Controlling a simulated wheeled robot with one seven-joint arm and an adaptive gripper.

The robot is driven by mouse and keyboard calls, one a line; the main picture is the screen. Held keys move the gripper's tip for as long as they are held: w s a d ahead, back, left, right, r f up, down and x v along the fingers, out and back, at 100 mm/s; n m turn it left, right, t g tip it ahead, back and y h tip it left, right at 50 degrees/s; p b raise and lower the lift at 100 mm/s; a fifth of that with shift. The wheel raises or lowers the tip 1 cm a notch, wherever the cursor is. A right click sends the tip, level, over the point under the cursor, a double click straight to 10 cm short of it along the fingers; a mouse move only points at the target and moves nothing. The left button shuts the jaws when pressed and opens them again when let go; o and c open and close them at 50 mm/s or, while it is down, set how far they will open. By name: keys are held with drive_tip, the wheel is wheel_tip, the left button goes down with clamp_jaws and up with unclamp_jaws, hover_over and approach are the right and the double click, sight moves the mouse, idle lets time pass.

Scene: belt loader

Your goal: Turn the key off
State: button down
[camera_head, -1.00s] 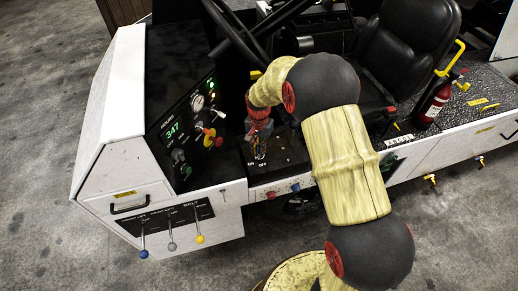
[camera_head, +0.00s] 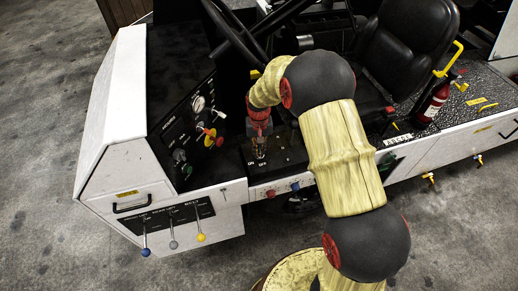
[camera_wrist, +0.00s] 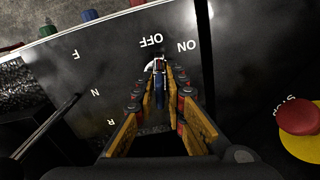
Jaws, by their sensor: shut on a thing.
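The key (camera_wrist: 158,66) shows in the wrist view between my fingertips, small and bluish with a pale metal part. It points toward the OFF label (camera_wrist: 151,41); the ON label (camera_wrist: 187,46) is to its right. My gripper (camera_wrist: 158,84) is shut on the key, one finger on each side. In the head view my gripper (camera_head: 260,147) reaches down to the black switch panel (camera_head: 284,156), and the key is too small to make out there.
A red stop button (camera_wrist: 299,117) on a yellow base is at the right of the wrist view. The steering wheel (camera_head: 238,38) and black seat (camera_head: 408,45) stand behind my arm. Colored levers (camera_head: 172,246) stick out at the front left. A gear-lettered slot lies left of the key.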

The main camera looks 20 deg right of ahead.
drive_tip(key=shift+n, duration=1.2)
drive_tip(key=c, duration=1.8)
unclamp_jaws()
drive_tip(key=shift+r, duration=0.1)
wheel_tip(320, 180, up, 12)
drive_tip(key=shift+f, duration=0.1)
